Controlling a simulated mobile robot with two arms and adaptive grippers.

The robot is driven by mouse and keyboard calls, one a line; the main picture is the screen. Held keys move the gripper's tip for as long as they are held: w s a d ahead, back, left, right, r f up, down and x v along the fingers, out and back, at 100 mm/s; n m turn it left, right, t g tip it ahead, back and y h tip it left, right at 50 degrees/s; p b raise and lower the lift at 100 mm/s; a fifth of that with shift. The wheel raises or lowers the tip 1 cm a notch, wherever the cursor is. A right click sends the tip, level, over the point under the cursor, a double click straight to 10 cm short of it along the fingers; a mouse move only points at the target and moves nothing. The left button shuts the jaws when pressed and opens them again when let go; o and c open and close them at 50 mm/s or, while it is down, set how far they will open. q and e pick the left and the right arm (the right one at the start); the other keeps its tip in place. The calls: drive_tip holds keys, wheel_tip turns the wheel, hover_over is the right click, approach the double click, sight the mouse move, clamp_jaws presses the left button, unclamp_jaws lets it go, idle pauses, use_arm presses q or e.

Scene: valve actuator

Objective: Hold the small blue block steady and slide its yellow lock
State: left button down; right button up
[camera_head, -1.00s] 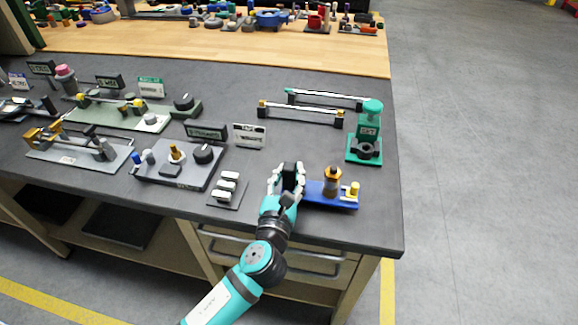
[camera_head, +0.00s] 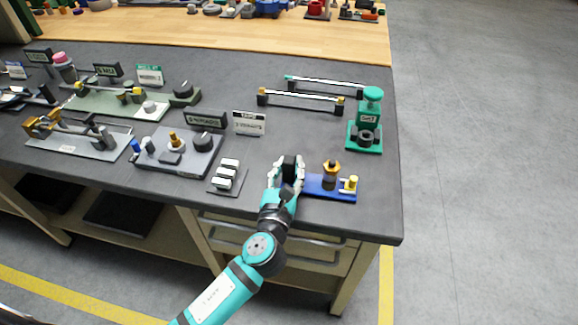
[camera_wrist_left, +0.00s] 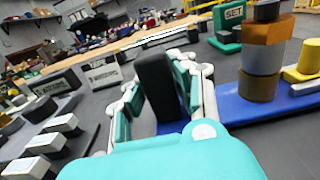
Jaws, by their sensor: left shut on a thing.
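The small blue block (camera_head: 318,188) is a low blue plate near the table's front right edge. It carries a brown post with an orange top (camera_head: 331,172) and, at its right end, a yellow lock (camera_head: 350,184). My left gripper (camera_head: 287,172) is at the plate's left end, shut on a black upright piece (camera_wrist_left: 160,85) there. The wrist view shows this piece between the fingers, with the blue plate (camera_wrist_left: 262,107), brown-orange post (camera_wrist_left: 264,62) and yellow lock (camera_wrist_left: 307,62) to the right. The plate's left end is partly hidden by my gripper. My right gripper is not in view.
A green stand (camera_head: 367,120) is behind the blue block. Handled bars (camera_head: 300,102) lie further back. A dark plate with white rockers (camera_head: 228,178) is left of my gripper, beside a grey valve panel (camera_head: 180,150). The dark tabletop is clear right of the blue block.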

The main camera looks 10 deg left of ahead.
use_arm(q)
drive_tip(key=shift+f, duration=0.4)
idle(0.7)
drive_tip(key=shift+r, duration=0.4)
idle(1.7)
drive_tip(key=c, duration=1)
unclamp_jaws()
drive_tip(key=s, duration=1.2)
